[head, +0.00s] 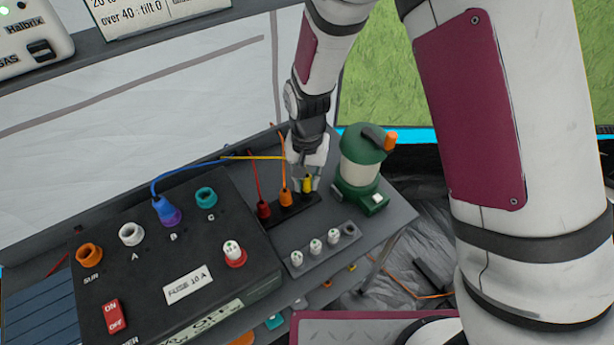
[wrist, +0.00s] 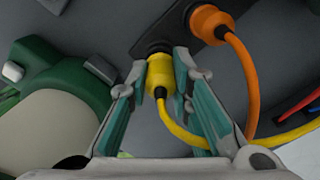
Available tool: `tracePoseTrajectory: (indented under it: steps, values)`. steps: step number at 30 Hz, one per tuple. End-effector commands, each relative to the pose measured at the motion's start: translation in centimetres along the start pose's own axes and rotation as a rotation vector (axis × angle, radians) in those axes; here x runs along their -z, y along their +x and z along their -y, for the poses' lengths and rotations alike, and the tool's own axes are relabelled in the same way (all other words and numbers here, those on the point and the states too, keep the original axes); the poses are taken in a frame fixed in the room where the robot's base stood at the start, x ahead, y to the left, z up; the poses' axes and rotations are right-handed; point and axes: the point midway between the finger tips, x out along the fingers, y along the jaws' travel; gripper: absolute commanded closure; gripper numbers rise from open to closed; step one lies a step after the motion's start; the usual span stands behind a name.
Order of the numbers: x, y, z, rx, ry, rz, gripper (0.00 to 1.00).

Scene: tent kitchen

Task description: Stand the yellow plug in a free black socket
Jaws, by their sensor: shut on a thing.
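The yellow plug (head: 307,186) is between the fingers of my gripper (head: 304,178), which is shut on it. It stands upright at the right end of the black socket strip (head: 274,219). In the wrist view the yellow plug (wrist: 160,76) is pinched between both fingertips of my gripper (wrist: 160,70), its front end meeting a dark socket (wrist: 150,47). I cannot tell how deep it sits. A yellow cable (wrist: 182,132) trails from it. An orange plug (head: 285,198) and a red plug (head: 264,209) stand in the same strip, to its left.
A green lantern (head: 361,165) stands close right of my gripper. A grey holder (head: 300,268) with several white pieces lies in front. The black fuse box (head: 150,270) fills the left, with a blue plug (head: 166,211) in B. Cables run behind the strip.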

Motion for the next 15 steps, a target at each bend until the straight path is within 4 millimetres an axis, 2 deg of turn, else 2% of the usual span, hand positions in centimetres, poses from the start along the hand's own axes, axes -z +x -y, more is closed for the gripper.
tracePoseTrajectory:
  steps: [15]
  values:
    - [0.01,0.98,0.01,0.0,0.0,0.0,1.0]
